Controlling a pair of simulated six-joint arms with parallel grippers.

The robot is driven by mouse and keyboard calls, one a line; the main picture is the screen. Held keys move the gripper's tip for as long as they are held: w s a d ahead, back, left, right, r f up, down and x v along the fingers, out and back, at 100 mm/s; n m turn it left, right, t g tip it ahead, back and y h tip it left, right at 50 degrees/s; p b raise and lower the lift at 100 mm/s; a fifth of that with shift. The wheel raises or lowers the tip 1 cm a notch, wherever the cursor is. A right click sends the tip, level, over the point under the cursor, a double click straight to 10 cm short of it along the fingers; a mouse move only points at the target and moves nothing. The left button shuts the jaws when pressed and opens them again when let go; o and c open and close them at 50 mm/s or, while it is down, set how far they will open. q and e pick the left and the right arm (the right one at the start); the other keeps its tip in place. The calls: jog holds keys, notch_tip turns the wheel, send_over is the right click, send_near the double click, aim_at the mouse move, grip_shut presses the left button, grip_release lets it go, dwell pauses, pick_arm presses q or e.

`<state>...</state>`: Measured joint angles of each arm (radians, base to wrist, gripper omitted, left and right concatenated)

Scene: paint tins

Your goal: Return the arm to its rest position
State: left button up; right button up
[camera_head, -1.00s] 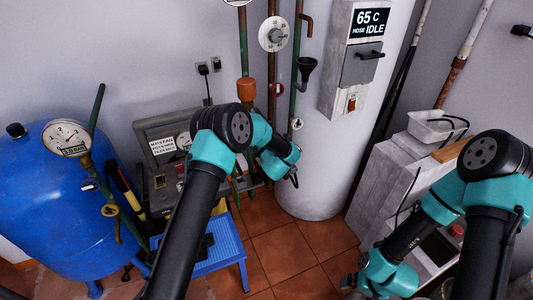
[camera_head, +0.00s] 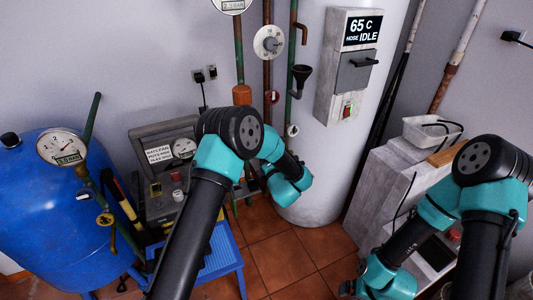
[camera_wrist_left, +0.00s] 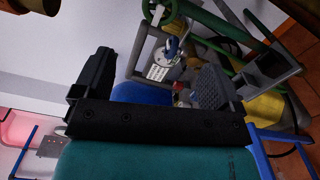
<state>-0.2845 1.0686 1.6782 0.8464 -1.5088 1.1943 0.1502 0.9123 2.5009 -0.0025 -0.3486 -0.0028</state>
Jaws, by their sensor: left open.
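My left arm (camera_head: 190,225) comes in from the bottom left of the head view. It bends at the black elbow cap (camera_head: 242,130), and its teal wrist part (camera_head: 290,185) hangs in front of the white tank's base. Its gripper is hidden in the head view. In the left wrist view the left gripper (camera_wrist_left: 152,85) is open, its two dark fingers wide apart with nothing held between them. My right arm (camera_head: 490,235) stands at the right, its teal lower joint (camera_head: 388,278) at the bottom edge. The right gripper does not show. No paint tin can be made out.
A blue tank (camera_head: 65,215) with a gauge (camera_head: 62,147) stands left. A blue step stool (camera_head: 222,255) and a grey control case (camera_head: 165,160) are behind my left arm. A white tank (camera_head: 315,195) stands behind. A grey cabinet (camera_head: 385,180) carries a white tray (camera_head: 432,132). Tiled floor (camera_head: 280,260) lies between.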

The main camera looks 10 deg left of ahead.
pick_arm(q)
jog(key=shift+f, duration=0.1)
jog(key=s+a+f+m+g+h, duration=0.3)
jog(key=s+f+m+h, duration=0.2)
jog(key=s+f+m, duration=0.25)
jog(key=s+a+f+m+g+h, duration=0.3)
jog(key=s+f+m+h, duration=0.25)
jog(key=f+m, duration=0.35)
jog(key=s+f+m+g+h, duration=0.2)
jog(key=s+m+g, duration=0.2)
jog(key=s, duration=0.7)
jog(key=s+a+f+m+g+h, duration=0.1)
jog(key=s+m+g, duration=0.3)
jog(key=s, duration=0.8)
jog(key=shift+s+f+m+h, duration=0.2)
jog(key=shift+f+m+h, duration=0.25)
jog(key=shift+m, duration=0.1)
